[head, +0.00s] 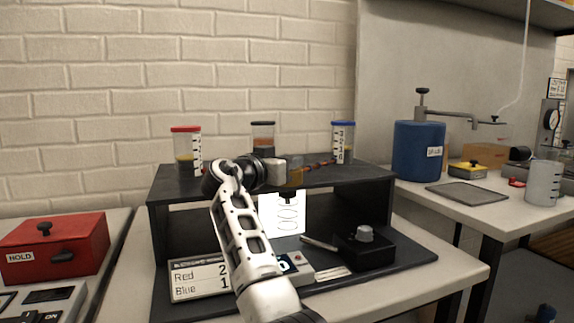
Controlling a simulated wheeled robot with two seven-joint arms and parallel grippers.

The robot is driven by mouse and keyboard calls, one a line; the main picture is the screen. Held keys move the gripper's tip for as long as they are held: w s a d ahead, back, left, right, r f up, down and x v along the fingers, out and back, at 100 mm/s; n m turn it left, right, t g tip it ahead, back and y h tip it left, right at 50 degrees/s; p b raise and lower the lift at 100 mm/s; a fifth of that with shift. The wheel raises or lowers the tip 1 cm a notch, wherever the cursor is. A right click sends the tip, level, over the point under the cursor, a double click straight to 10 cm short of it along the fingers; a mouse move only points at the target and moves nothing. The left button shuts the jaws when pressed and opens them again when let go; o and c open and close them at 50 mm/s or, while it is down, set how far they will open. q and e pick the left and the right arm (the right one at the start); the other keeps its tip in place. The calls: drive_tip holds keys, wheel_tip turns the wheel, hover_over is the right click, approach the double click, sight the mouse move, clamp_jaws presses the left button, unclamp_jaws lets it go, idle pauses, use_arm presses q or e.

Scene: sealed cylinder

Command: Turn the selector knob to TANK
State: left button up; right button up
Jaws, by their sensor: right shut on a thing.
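My right arm comes up from the bottom middle. Its gripper (297,172) is at the front of the dark shelf, shut on a thin brownish rod (320,164) that points right. The gripper hides part of that thing. A black box with a grey round knob (365,233) sits on the dark mat, below and right of the gripper and apart from it. No TANK label is readable, so I cannot tell for certain which knob is the selector. My left gripper is not in view.
The dark shelf (345,178) bears jars with red (187,145), dark (263,138) and blue (342,142) lids. A Red/Blue sign (200,278) stands in front. A red HOLD box (55,248) is left. A blue cylinder (418,150) stands on the right bench.

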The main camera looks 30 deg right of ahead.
drive_tip(key=o, duration=1)
drive_tip(key=shift+c, duration=0.2)
drive_tip(key=v, duration=1.6)
